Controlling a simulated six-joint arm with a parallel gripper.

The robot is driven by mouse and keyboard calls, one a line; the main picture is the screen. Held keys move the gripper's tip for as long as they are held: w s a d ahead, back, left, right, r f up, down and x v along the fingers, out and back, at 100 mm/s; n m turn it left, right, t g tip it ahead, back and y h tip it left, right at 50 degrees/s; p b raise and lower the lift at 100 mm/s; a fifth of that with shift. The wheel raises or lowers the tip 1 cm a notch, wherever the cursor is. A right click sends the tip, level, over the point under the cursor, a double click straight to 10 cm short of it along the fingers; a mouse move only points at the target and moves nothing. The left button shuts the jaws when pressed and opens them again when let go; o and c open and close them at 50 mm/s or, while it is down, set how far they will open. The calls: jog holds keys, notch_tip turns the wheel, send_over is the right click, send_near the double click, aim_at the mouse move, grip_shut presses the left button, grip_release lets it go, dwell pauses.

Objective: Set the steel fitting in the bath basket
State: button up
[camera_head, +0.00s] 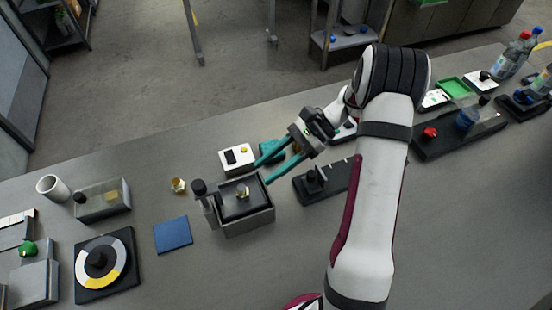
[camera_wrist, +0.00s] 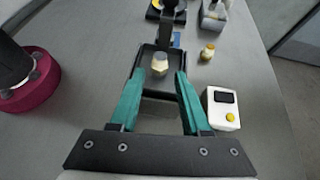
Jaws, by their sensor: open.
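A pale metallic fitting (camera_head: 243,192), which I take for the steel one, stands upright in the dark bath basket (camera_head: 232,211), set in a grey box-shaped bath (camera_head: 248,222). In the wrist view the fitting (camera_wrist: 159,66) shows inside the basket, ahead of and between my fingertips. My gripper (camera_head: 264,171) is open, its teal fingers apart and empty, just to the upper right of the bath in the head view. It also shows in the wrist view (camera_wrist: 155,80). The fingers do not touch the fitting.
A brass-coloured fitting (camera_head: 178,185) stands on the bench left of the bath. A black-capped post (camera_head: 203,198) rises at the bath's left side. A white box with a screen (camera_head: 236,158) stands behind it. A blue mat (camera_head: 172,235) lies flat to the left.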

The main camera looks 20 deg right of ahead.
jog(key=s+a+r+n+g+h, duration=0.2)
jog(key=s+a+r+n+h, duration=0.3)
jog(key=s+r, duration=0.4)
jog(key=s+a+n+t+h, duration=0.2)
jog(key=s+n+h, duration=0.3)
jog(key=s, duration=0.7)
jog(key=shift+n+t, duration=0.5)
jog(key=shift+n, duration=0.2)
